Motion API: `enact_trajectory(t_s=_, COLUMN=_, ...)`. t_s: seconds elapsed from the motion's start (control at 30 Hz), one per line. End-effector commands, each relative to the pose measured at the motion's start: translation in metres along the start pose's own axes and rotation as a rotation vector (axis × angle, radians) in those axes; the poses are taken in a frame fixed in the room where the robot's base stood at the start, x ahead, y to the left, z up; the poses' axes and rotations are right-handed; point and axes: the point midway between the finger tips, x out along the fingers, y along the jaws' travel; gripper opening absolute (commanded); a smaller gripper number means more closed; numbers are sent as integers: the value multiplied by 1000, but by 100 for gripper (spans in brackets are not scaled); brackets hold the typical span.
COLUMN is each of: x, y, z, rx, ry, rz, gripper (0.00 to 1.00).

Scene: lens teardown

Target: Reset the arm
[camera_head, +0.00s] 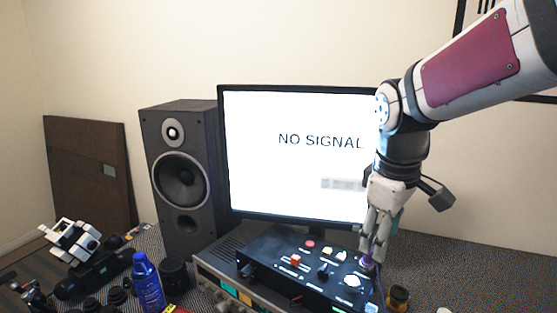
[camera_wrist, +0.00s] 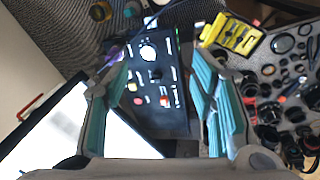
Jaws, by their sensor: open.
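My gripper (camera_head: 375,246) points down in front of the monitor's right side, at the right end of a black control box. In the wrist view my gripper (camera_wrist: 163,112) is open, its two teal-padded fingers apart with nothing held between them. The black control box (camera_wrist: 160,100) shows between and beyond the fingers, and it also shows in the head view (camera_head: 285,262) with red, white and black knobs. A small purple item (camera_head: 367,262) is close to the fingertips; it also shows beside the left finger in the wrist view (camera_wrist: 113,57). I cannot tell whether they touch.
A monitor (camera_head: 290,150) reading "NO SIGNAL" stands behind the box. A speaker (camera_head: 180,190), a blue bottle (camera_head: 148,283) and a white-and-black device (camera_head: 72,242) are to the left. A yellow tray (camera_wrist: 232,34) and several lens parts lie right in the wrist view.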

Motion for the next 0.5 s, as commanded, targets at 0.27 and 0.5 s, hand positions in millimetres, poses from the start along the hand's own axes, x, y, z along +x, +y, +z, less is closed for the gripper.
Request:
enact_trajectory(t_s=0.27, x=-40, y=-38, z=49, rx=281, ry=93, rz=64, gripper=51)
enact_trajectory(t_s=0.5, x=-55, y=-73, z=90, rx=526, ry=200, rz=70, gripper=51)
